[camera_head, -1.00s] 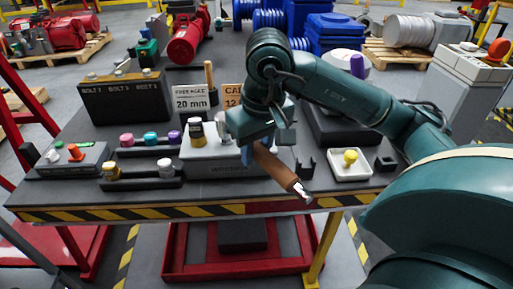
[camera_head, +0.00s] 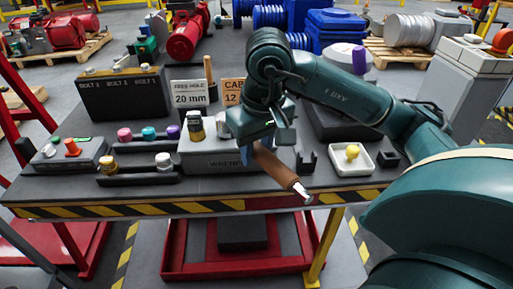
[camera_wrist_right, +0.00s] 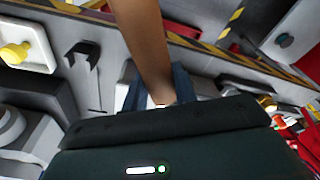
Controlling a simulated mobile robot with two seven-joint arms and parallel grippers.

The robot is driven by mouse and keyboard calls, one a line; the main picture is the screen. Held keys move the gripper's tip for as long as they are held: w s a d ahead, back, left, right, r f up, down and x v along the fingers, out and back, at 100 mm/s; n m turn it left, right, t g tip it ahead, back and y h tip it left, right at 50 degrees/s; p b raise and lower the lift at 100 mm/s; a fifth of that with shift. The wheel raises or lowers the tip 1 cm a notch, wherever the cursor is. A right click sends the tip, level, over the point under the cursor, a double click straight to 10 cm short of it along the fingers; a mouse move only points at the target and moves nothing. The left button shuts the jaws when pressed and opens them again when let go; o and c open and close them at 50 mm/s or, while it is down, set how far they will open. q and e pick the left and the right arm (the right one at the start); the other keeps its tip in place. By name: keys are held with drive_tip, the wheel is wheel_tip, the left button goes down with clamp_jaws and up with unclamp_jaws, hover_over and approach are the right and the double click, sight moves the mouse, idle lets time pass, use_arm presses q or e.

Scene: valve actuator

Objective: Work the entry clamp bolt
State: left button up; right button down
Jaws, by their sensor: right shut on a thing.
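My right gripper (camera_head: 250,150) is shut on a brown-handled tool (camera_head: 276,168). The handle slants down to the right and ends in a shiny metal tip over the front edge of the bench. The right wrist view shows the brown handle (camera_wrist_right: 143,45) rising from between the dark fingers (camera_wrist_right: 160,92). I cannot make out which part is the entry clamp bolt. A black box (camera_head: 125,97) at the back left bears bolt labels. My left gripper is out of view.
A white tray with a yellow knob (camera_head: 352,152) and a small black forked holder (camera_head: 306,162) lie right of the tool. Dark racks with coloured knobs (camera_head: 148,134) and a button panel (camera_head: 70,156) stand left. The floor before the bench's striped edge (camera_head: 120,209) is partly open.

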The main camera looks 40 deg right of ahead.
drive_tip(key=shift+a, duration=0.1)
drive_tip(key=shift+w+a+m, duration=0.2)
drive_tip(key=shift+a+m, duration=0.8)
drive_tip(key=shift+a, duration=0.05)
drive_tip(key=shift+a+p, duration=0.15)
drive_tip(key=shift+p, duration=0.15)
drive_tip(key=shift+w+a+m+h+p, duration=0.15)
drive_tip(key=shift+w+a+m+p, duration=0.05)
drive_tip(key=shift+a+m, duration=0.35)
drive_tip(key=shift+w+a+m+h+p, duration=0.15)
drive_tip(key=shift+a+m, duration=0.3)
drive_tip(key=shift+m, duration=0.1)
drive_tip(key=shift+r, duration=0.1)
drive_tip(key=shift+w+a+m+p, duration=0.2)
drive_tip(key=shift+w+a+m, duration=0.05)
drive_tip(key=shift+a+m, duration=0.25)
drive_tip(key=shift+w+a+m+p, duration=0.2)
drive_tip(key=shift+w+a+m, duration=0.05)
drive_tip(key=shift+a+m, duration=0.25)
